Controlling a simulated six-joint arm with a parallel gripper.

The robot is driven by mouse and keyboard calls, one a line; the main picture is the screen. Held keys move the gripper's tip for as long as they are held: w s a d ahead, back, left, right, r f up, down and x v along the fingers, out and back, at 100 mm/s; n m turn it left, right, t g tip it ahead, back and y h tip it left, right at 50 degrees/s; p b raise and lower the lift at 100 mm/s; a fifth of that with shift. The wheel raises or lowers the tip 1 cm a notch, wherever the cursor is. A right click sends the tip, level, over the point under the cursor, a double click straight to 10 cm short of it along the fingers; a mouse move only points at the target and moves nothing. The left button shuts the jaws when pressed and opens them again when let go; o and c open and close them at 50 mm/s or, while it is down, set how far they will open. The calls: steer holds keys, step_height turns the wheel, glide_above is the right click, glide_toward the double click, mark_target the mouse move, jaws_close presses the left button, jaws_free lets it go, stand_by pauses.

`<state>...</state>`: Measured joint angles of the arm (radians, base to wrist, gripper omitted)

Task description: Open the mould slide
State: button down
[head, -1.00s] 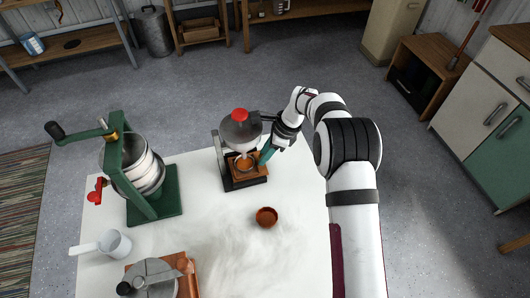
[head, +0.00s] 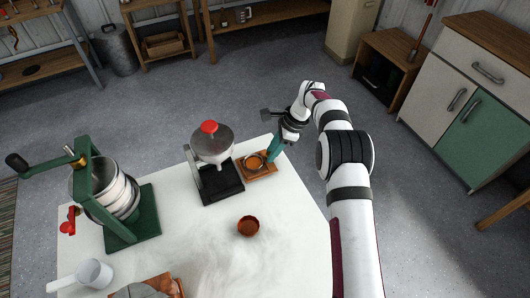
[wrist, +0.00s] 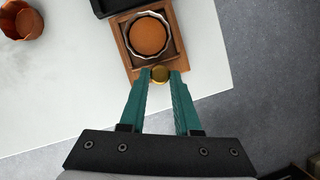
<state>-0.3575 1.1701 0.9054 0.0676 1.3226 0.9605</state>
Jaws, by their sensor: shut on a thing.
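The mould slide (head: 247,174) is a wooden tray with a round, metal-rimmed mould holding something orange-brown. It lies to the right of the black base (head: 221,187) of the moulding device, clear of the space under its funnel (head: 211,146). In the wrist view the slide (wrist: 124,51) shows its brass knob (wrist: 160,74) between the teal fingertips. My gripper (head: 276,149) is shut on this knob at the slide's right side; it also shows in the wrist view (wrist: 160,78). The black base edge shows at the top of the wrist view.
A small brown bowl (head: 248,226) stands on the white table (head: 200,245) in front of the device. The table's right edge lies just beyond the slide.

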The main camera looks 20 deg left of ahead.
steer(key=c, duration=0.6)
jaws_free()
steer(key=v, duration=1.6)
steer(key=shift+a, duration=0.1)
steer(key=s+d+r+n+t+h, duration=0.1)
steer(key=s+d+r+n, duration=0.2)
steer(key=s+d+r, duration=0.8)
steer(key=s+d+f+n, duration=0.2)
steer(key=s+d+f, duration=0.1)
steer(key=s, duration=1)
steer(key=s+d+f+n+h, duration=0.1)
steer(key=s+d+f, duration=0.3)
steer(key=s, duration=0.9)
steer(key=shift+s+n+t, duration=0.3)
steer(key=shift+n, duration=0.6)
